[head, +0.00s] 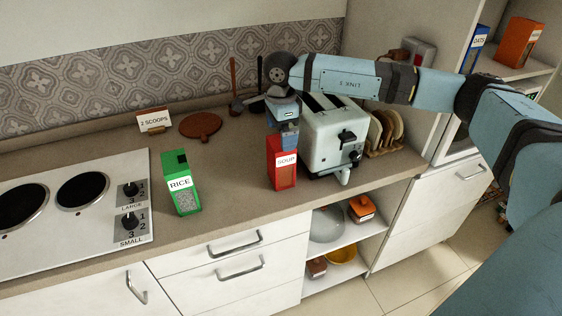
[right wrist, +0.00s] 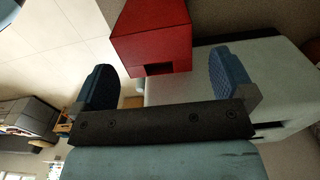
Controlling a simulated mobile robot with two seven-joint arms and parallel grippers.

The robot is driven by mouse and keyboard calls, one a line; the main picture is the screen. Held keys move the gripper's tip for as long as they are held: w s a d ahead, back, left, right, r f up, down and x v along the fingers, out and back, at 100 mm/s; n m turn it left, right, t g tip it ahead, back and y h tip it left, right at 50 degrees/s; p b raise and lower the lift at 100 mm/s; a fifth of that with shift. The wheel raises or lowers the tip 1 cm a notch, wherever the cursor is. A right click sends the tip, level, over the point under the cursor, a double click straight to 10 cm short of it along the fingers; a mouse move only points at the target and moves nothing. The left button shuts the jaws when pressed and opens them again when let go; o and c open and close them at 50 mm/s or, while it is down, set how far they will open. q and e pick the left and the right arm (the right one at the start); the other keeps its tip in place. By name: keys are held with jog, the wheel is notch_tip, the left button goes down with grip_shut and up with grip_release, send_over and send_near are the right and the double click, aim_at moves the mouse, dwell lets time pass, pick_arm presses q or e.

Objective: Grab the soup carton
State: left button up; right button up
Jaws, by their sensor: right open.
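The red soup carton (head: 282,170), labelled SOUP, stands upright on the counter just left of the toaster. My right gripper (head: 284,137) hangs above and behind it, pointing down at its top end. In the right wrist view the soup carton (right wrist: 152,38) lies ahead of the open blue fingers of the right gripper (right wrist: 165,84), roughly between them across the picture. I cannot tell whether a finger touches it; the jaws are not closed on it. The left gripper is in neither view.
A green rice carton (head: 181,183) and the stove (head: 75,210) are to the left. The counter (head: 235,165) between rice and soup is clear.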

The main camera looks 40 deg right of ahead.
aim_at(281, 162)
jog(key=shift+s+a+f+p, duration=0.15)
jog(key=shift+f+p, duration=0.25)
jog(key=shift+f, duration=2.3)
jog(key=c, duration=1.2)
jog(key=shift+o, duration=0.2)
jog(key=shift+r, duration=0.1)
